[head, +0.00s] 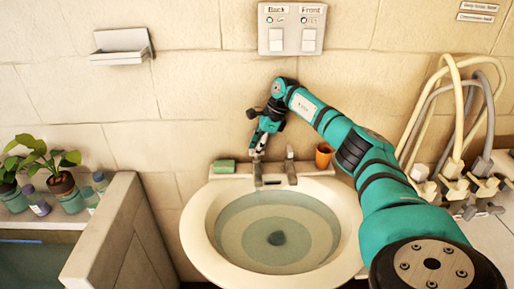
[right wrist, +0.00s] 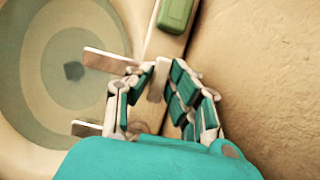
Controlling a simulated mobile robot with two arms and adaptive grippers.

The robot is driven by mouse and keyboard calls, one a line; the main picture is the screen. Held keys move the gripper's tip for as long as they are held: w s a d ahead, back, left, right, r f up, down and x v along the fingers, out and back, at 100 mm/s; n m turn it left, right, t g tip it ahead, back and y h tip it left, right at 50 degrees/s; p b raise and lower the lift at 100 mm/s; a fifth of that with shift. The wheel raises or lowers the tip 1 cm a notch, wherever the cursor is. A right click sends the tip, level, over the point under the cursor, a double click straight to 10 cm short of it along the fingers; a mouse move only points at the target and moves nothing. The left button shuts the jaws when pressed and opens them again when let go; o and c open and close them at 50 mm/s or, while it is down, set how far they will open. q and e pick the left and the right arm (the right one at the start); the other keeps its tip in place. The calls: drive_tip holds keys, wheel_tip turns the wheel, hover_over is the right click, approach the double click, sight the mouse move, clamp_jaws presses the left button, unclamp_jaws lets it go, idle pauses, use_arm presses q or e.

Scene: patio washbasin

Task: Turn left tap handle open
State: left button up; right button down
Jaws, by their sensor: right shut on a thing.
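The left tap (head: 258,174) stands on the back rim of the round washbasin, and its flat spout also shows in the right wrist view (right wrist: 108,60). My right gripper (head: 258,152) reaches down onto the top of this tap from behind. In the right wrist view my right gripper (right wrist: 155,85) is shut on the pale left tap handle (right wrist: 157,82), which is partly hidden by the fingers. The right tap (head: 290,165) stands just to the right, free of the gripper. No stream shows below the left spout. My left gripper is out of view.
The washbasin (head: 197,222) has a dark drain in its middle. A green soap bar (head: 223,166) lies left of the taps and an orange cup (head: 324,155) stands right of them. Hoses (head: 455,110) hang at the right. Potted plants (head: 62,182) stand at the left.

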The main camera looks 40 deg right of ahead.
drive_tip(key=c, duration=1.3)
unclamp_jaws()
drive_tip(key=shift+o, duration=0.2)
